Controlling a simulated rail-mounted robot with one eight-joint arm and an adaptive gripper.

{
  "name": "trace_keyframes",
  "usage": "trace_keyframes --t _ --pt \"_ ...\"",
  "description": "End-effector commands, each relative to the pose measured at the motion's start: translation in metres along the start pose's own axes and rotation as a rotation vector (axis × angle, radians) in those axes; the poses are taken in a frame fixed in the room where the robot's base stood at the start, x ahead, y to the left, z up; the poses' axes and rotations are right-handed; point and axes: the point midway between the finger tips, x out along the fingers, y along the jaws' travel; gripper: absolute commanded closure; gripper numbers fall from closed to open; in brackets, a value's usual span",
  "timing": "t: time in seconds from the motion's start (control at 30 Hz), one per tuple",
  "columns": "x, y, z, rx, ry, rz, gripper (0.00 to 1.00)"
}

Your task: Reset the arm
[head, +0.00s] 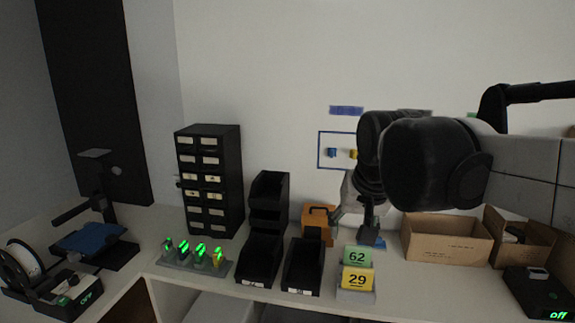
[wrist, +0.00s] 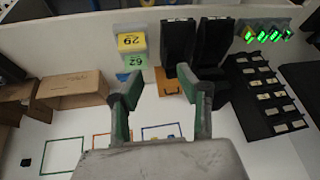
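My arm reaches in from the right in the head view. My gripper (head: 352,217) hangs over the back of the worktop, in front of the wall and near the orange box. In the wrist view my gripper (wrist: 157,75) shows two grey fingers with green inner pads, spread wide apart. Nothing is held between them; the worktop and part of the orange box (wrist: 167,82) show through the gap. In the head view the gripper covers part of the wall outlines and the orange box (head: 317,222) stands just left of it.
Black bins (head: 303,268) and the number cards 62 and 29 (head: 357,268) stand at the front. A drawer cabinet (head: 209,180) stands left. Open cartons (head: 447,243) stand right, beside a black device (head: 537,295) reading "off". A rack with green lights (head: 195,262) sits front left.

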Motion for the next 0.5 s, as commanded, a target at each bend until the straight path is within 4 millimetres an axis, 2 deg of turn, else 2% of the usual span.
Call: trace_keyframes --t 0.03,0.2,0.5 --pt "-0.001 0.011 0.017 -0.002 0.013 0.004 0.65" --pt "-0.001 0.039 0.065 -0.024 0.062 0.015 0.65" --pt "0.015 0.079 0.148 -0.06 0.14 0.045 0.65"
